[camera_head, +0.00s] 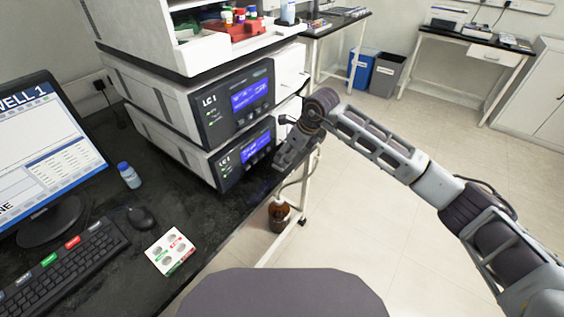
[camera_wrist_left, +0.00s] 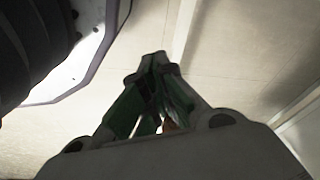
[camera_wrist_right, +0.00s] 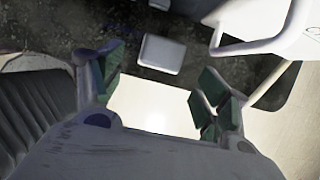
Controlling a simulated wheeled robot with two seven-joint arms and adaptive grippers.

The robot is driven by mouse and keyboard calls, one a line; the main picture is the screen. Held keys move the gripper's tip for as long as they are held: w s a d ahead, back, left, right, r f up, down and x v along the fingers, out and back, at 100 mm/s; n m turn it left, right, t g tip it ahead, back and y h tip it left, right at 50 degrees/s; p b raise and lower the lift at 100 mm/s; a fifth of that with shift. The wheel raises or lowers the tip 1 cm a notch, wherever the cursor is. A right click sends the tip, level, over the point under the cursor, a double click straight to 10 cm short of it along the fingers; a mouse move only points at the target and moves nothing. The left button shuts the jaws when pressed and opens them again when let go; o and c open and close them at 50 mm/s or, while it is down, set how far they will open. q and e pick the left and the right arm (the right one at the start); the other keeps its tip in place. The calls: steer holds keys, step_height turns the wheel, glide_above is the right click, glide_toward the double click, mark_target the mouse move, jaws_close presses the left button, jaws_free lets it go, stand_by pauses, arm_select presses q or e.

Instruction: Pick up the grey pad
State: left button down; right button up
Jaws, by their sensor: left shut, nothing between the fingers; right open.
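A pale grey, flat, rounded rectangular thing (camera_wrist_right: 161,54), which looks like the grey pad, lies on the dark surface in the right wrist view, beyond and between my fingertips. I cannot make it out in the head view. My right gripper (camera_wrist_right: 160,75) is open and empty, its green-padded fingers wide apart and clear of the pad. In the head view the right gripper (camera_head: 290,152) is at the bench edge beside the lower LC unit. My left gripper (camera_wrist_left: 158,62) is shut and empty in the left wrist view; it is out of the head view.
Stacked LC units (camera_head: 240,105) stand close to the right gripper. A white card with round discs (camera_head: 170,251), a mouse (camera_head: 141,218), a keyboard (camera_head: 62,272) and a blue-capped bottle (camera_head: 129,175) are on the black bench. A brown bottle (camera_head: 279,217) stands below the bench edge.

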mark_target(282, 161)
steer(key=x, duration=0.3)
steer(key=shift+w+a+f, duration=0.15)
steer(key=shift+w+f, duration=0.05)
steer(key=shift+f, duration=0.45)
arm_select(q)
steer(key=shift+w+d+r, duration=0.15)
steer(key=shift+r, duration=0.25)
steer(key=shift+w+d+r, duration=0.15)
steer(key=shift+r, duration=0.25)
arm_select(e)
steer(key=c, duration=1)
